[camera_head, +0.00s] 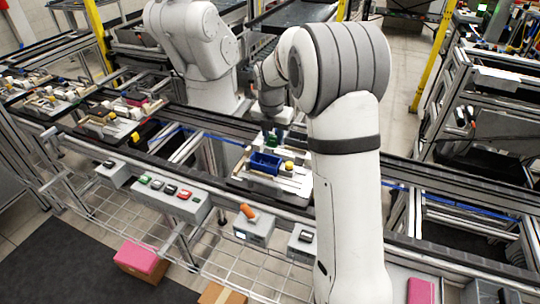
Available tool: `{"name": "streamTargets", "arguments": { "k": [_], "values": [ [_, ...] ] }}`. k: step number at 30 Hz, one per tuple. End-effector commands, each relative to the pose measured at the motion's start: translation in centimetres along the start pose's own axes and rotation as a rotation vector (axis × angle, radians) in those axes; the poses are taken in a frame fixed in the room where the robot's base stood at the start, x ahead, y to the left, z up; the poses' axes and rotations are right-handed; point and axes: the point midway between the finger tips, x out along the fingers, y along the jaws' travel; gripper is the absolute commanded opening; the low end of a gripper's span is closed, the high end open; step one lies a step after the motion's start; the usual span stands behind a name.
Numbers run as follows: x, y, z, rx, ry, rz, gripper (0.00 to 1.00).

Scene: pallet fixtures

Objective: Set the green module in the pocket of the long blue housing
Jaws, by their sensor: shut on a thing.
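The long blue housing (264,164) sits on a light pallet fixture (291,184) on the conveyor, near the middle of the head view. Its open top faces up. My gripper (273,136) points down just above the far side of the housing. It is shut on the green module (271,140), a small dark green piece. The fingers and module are small in view, so I cannot tell whether the module touches the housing.
A yellow part (289,166) stands on the pallet right of the housing. Other pallets with parts (118,118) are on the conveyor at left. A button panel (170,196) and a box with an orange knob (249,212) line the front edge.

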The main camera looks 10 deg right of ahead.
Motion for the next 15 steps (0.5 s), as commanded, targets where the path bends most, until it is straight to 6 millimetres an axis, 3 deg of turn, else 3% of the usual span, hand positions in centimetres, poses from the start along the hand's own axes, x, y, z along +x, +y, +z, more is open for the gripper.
{"name": "streamTargets", "arguments": {
  "k": [15],
  "values": [
    [6.3, 0.3, -1.0, -0.005, 0.001, 0.0, 0.08]
  ]
}}
